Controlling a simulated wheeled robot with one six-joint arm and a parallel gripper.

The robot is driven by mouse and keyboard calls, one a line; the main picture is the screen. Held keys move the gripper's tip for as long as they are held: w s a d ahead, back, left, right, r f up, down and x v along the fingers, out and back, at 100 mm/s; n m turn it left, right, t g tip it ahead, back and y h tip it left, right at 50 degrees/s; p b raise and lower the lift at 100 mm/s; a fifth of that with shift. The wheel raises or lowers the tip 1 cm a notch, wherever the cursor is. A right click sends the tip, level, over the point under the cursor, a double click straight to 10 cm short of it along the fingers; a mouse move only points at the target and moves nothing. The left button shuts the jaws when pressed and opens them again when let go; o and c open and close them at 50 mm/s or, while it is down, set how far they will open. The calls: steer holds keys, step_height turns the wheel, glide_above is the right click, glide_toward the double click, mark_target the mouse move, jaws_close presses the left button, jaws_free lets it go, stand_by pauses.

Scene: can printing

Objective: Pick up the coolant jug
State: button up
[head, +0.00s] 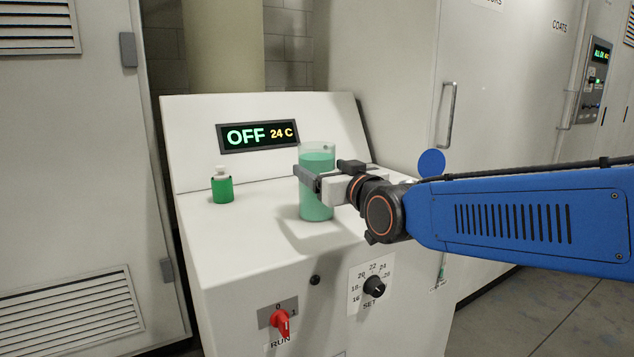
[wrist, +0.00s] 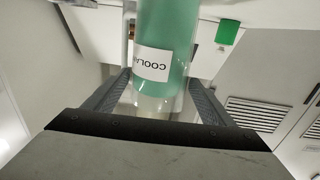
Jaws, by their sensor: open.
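The coolant jug (head: 317,205) is a clear cylinder mostly full of green liquid. It stands upright on the white machine's top, right of the middle. In the wrist view the jug (wrist: 165,35) shows a white label reading "COOLA", upside down. My gripper (head: 303,172) is at the jug's upper part, with its fingers on either side of it. In the wrist view my gripper (wrist: 158,88) is open around the jug. Part of the jug's side is hidden behind the gripper in the head view.
A small green bottle (head: 222,187) with a pale cap stands on the machine top (head: 245,235) to the left. A sloped panel (head: 190,130) with a display reading "OFF 24 C" (head: 259,135) rises behind. A red RUN switch (head: 282,321) and a SET dial (head: 374,286) are on the front.

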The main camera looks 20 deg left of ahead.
steer(key=x, duration=0.8)
steer(key=shift+w, duration=0.25)
steer(key=shift+c, duration=0.7)
steer(key=shift+r, duration=0.15)
steer(key=c, duration=1.5)
